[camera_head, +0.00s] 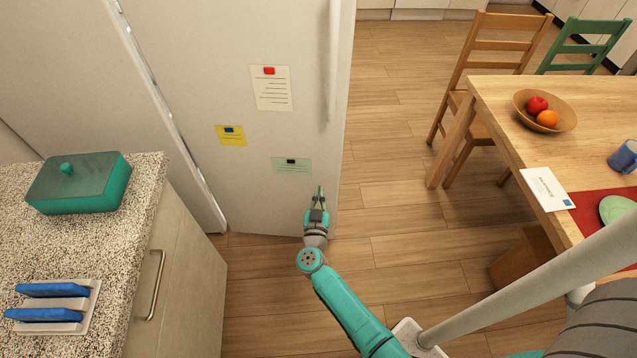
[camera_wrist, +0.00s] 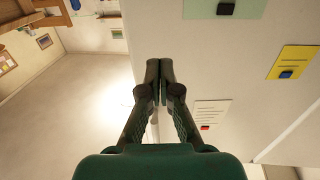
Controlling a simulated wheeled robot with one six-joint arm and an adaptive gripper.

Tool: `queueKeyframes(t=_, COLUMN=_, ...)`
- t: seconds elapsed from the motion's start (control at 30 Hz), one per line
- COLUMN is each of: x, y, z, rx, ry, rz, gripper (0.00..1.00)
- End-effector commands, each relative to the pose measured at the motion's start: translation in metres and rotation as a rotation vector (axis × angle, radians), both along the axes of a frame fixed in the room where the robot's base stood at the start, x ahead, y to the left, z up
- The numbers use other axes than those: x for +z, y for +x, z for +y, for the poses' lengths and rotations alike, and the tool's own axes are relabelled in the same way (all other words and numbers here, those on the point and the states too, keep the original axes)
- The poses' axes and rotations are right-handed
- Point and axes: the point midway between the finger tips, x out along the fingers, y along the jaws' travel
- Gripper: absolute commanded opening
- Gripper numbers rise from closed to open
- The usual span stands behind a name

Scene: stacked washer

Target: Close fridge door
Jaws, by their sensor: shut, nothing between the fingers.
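The white fridge door (camera_head: 215,65) fills the upper middle of the head view, with paper notes on its face and a long vertical handle (camera_head: 331,65) near its right edge. A metallic strip runs along its left side. The door looks swung out, but I cannot tell by how much. My gripper (camera_head: 320,192) is shut and empty, in front of the door's lower right part, just below the green note (camera_head: 291,165). In the wrist view the closed fingertips (camera_wrist: 159,68) lie over the edge of the door face (camera_wrist: 225,65). Contact cannot be told.
A speckled counter (camera_head: 120,240) with a green box (camera_head: 80,182) and a blue-and-white rack (camera_head: 55,305) stands at left, its cabinet handle (camera_head: 152,285) protruding. A wooden table (camera_head: 500,110) and chairs are at right. Wooden floor (camera_head: 390,130) lies open between door and table.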

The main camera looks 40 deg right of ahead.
Motion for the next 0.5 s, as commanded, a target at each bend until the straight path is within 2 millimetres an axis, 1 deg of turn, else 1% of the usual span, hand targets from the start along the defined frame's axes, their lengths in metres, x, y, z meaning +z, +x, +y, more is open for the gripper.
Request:
queueKeyframes(t=0.03, x=0.001, y=0.006, z=-0.007, rx=-0.004, ry=-0.001, rz=-0.002, gripper=0.0)
queueKeyframes(t=0.5, x=0.002, y=0.068, z=-0.065, rx=-0.002, ry=-0.001, rz=-0.002, gripper=0.0)
